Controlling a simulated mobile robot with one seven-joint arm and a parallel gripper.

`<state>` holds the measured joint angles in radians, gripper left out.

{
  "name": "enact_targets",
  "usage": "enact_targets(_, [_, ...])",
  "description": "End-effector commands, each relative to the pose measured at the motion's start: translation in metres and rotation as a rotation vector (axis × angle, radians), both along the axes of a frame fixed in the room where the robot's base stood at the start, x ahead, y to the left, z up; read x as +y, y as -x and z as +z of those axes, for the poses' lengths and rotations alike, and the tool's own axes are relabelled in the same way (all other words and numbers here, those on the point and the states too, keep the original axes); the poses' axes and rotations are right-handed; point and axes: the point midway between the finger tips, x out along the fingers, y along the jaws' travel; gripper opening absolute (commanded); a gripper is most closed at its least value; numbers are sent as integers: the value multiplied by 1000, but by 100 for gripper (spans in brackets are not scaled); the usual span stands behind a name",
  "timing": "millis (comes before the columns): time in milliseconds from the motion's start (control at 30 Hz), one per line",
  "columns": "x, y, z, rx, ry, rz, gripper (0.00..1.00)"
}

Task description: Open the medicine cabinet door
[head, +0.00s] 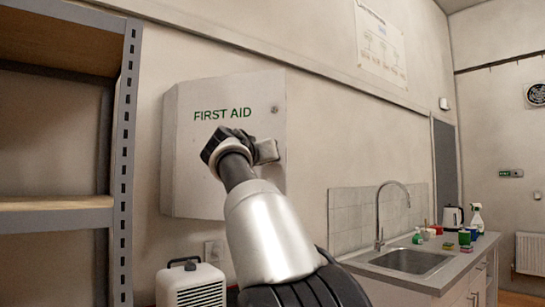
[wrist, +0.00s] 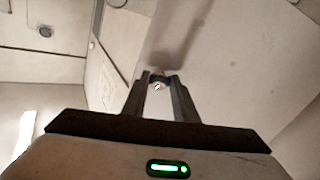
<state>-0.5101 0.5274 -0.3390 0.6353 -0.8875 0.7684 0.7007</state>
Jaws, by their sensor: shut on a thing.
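The medicine cabinet (head: 228,95) is a pale wall box marked "FIRST AID" in green, with a small round lock near its upper right corner. Its door looks closed in the head view. My gripper (head: 267,151) is at the right half of the door front, below the lettering. The knob is hidden behind my gripper in the head view.
A metal shelf rack (head: 125,150) stands close on the left. A white heater-like box (head: 190,284) is below the cabinet. A counter with a sink (head: 410,261), tap and several bottles is on the right.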

Motion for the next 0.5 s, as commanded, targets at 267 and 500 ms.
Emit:
enact_targets(267, [35,41,-1,1,4,-154,0])
enact_targets(500, [73,82,5,3,4,-321,0])
